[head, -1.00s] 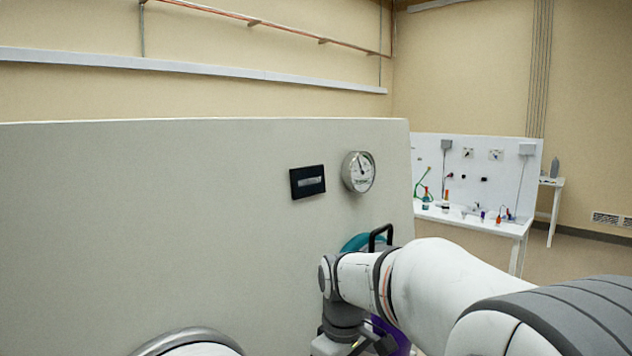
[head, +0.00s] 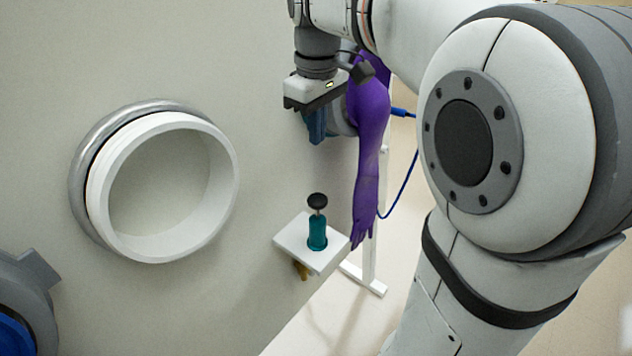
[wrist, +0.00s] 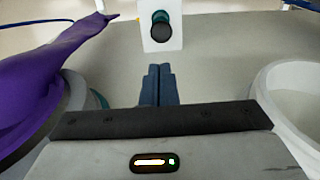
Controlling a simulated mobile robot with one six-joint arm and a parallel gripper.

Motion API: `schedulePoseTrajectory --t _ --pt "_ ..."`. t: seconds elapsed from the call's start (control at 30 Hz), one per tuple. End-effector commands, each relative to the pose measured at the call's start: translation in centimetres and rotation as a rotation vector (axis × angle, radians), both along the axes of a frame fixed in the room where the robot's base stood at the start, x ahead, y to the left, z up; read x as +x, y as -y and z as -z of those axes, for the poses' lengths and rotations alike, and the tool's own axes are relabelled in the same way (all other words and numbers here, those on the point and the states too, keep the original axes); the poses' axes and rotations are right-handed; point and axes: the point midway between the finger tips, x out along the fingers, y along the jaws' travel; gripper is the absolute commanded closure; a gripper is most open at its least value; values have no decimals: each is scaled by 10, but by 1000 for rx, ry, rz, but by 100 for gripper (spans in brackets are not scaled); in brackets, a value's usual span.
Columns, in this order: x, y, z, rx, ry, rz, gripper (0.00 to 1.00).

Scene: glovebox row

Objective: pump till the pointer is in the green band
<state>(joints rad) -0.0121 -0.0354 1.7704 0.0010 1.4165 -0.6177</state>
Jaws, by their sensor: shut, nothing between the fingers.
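The hand pump (head: 317,232) has a teal body and a black round knob (head: 317,201) on top. It stands upright on a small white shelf (head: 290,241) fixed to the panel. In the wrist view the knob (wrist: 162,30) shows beyond my fingertips. My gripper (head: 316,138) is above the pump, apart from it, with its blue fingers pointing down. In the wrist view the fingers (wrist: 158,70) are pressed together and hold nothing. The gauge and its pointer are out of view now.
A purple glove (head: 368,130) hangs from a port right of my gripper, its fingers close to the shelf. An open white port ring (head: 163,187) is at the left. A blue hose (head: 403,183) and a white stand are at the right.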

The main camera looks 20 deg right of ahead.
Motion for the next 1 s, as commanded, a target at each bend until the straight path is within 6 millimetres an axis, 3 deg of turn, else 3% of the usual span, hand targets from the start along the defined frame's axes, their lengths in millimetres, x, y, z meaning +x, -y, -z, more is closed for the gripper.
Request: schedulePoseTrajectory --t 0.37,0.53,1.0 --pt "-1 0 -4 1 -2 0 100" --pt "-1 0 5 1 -5 0 100" --pt "-3 0 98 1 -7 0 100"
